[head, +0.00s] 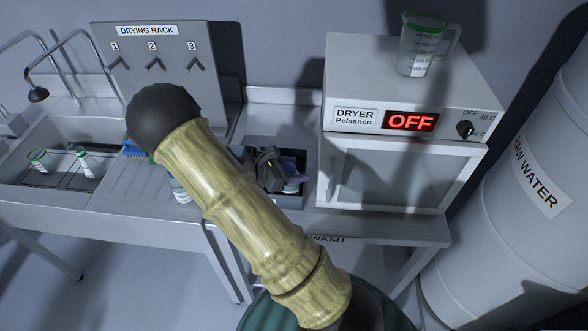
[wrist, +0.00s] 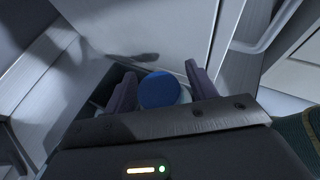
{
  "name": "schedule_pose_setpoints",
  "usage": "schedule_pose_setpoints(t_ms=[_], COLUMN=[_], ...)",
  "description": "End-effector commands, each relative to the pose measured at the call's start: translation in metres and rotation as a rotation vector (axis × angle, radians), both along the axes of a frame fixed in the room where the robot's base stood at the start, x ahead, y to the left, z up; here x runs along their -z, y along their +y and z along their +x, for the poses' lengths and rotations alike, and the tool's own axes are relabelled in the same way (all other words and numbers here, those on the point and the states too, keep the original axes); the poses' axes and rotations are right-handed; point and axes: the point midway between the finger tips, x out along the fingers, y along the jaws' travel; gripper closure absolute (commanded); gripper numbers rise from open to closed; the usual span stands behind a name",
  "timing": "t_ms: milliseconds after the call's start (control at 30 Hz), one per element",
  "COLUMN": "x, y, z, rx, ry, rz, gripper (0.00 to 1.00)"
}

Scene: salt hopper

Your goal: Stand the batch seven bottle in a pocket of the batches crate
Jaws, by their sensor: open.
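My gripper (head: 270,168) is over a dark open container (head: 303,200) on the steel counter, left of the dryer. In the wrist view my gripper (wrist: 160,72) has its two purple-grey fingers apart, one on each side of a round blue cap (wrist: 158,91). Whether the fingers touch it cannot be told. A pale bottle part (head: 291,187) shows just below the gripper in the head view. Another pale bottle (head: 181,191) stands on the counter, partly hidden by my arm. No batch number or crate label is readable, so I cannot tell which is batch seven.
The dryer (head: 400,150), reading OFF, stands right of the container with a green-rimmed jug (head: 424,50) on top. A drying rack (head: 150,65) stands behind. Green-topped vessels (head: 84,163) are in the left sink. A raw water tank (head: 520,190) stands at right.

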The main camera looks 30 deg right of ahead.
Motion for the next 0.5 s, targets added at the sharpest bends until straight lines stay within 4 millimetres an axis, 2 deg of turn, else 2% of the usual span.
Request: schedule_pose_setpoints(t_ms=[167,500], x=[-0.008,-0.037], y=[0.024,0.084], z=[0.001,0.002], rx=[-0.006,-0.005], ry=[-0.003,-0.004], rz=[0.004,0.004], gripper=[0.43,0.43])
